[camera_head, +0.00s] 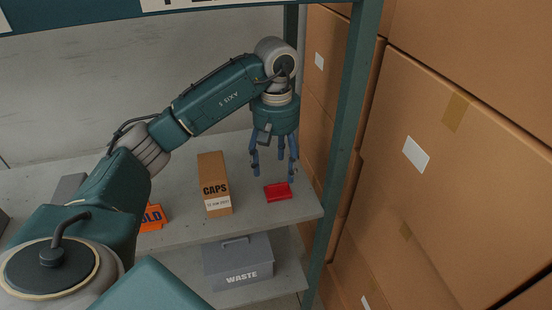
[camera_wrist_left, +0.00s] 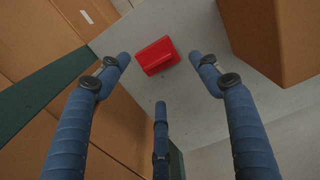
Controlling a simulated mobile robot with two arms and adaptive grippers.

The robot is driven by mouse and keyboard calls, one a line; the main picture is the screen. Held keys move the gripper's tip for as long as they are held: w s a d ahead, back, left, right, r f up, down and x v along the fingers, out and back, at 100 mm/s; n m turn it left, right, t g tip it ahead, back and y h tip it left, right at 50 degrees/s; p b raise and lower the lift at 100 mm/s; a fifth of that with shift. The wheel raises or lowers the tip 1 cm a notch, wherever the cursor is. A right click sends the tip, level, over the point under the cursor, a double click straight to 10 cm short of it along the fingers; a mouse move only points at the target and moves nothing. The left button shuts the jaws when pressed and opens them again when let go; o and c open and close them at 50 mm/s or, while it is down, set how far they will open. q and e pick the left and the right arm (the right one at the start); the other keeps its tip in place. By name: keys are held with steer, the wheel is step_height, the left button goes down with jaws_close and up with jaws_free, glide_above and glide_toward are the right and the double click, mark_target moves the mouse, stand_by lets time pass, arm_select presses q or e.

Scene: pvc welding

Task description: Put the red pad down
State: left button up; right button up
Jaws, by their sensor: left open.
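The red pad (camera_head: 278,191) lies on the upper grey shelf (camera_head: 255,214), near its front right corner. My left gripper (camera_head: 274,172) points down just above the pad, with its fingers spread and nothing between them. In the left wrist view the red pad (camera_wrist_left: 156,56) lies flat on the shelf, beyond and between the spread blue fingertips of the left gripper (camera_wrist_left: 165,70), apart from them. My right gripper is not in view.
A brown CAPS box (camera_head: 214,180) stands left of the pad. An orange item (camera_head: 152,217) lies further left. A grey WASTE box (camera_head: 238,262) is on the lower shelf. A green post (camera_head: 343,130) and stacked cartons (camera_head: 440,150) stand close on the right.

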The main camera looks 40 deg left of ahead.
mark_target(276, 185)
arm_select(q)
steer(key=shift+r, duration=2.15)
